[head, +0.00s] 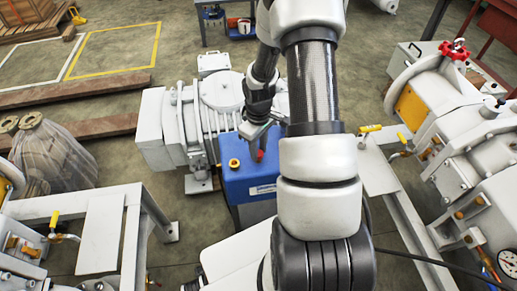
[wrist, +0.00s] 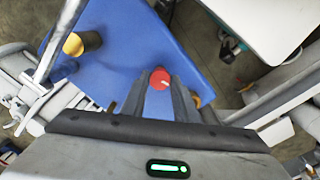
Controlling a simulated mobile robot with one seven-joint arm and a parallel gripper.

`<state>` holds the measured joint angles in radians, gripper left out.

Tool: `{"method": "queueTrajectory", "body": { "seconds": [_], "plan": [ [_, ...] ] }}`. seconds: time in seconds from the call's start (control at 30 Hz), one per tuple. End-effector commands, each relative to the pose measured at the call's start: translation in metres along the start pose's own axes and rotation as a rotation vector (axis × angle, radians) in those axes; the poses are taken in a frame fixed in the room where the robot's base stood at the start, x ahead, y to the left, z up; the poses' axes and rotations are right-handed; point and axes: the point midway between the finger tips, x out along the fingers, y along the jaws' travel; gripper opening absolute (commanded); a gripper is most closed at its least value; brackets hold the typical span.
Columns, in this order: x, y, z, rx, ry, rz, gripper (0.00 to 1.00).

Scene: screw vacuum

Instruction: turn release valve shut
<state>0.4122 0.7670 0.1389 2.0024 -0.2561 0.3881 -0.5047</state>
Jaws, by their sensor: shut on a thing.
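A small round red knob with a pale mark, apparently the release valve (wrist: 160,79), shows in the wrist view between the fingertips of my gripper (wrist: 161,90). In the head view the red knob (head: 260,155) is by the blue housing (head: 237,188), with my gripper (head: 257,142) pointing down at it from above. The jaws are shut on the knob, one finger on each side. The fingers partly hide the knob's sides and its base.
A yellow cap (head: 234,162) sits on the blue housing, left of the knob. Behind stands a grey ribbed pump (head: 212,110). Pale metal frames stand at left (head: 103,235) and right (head: 385,175). A large machine with a red handwheel (head: 455,50) is at right.

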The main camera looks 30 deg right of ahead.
Motion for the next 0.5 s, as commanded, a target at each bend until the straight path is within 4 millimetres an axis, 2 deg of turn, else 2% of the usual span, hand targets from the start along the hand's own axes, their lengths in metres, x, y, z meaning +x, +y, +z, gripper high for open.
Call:
{"method": "queueTrajectory", "body": {
  "seconds": [0.2, 0.5],
  "plan": [
    [0.0002, 0.0005, 0.0009, 0.188, -0.002, 0.001, 0.05],
    [0.0002, 0.0001, 0.0009, 0.375, -0.002, 0.0, 0.05]
  ]
}}
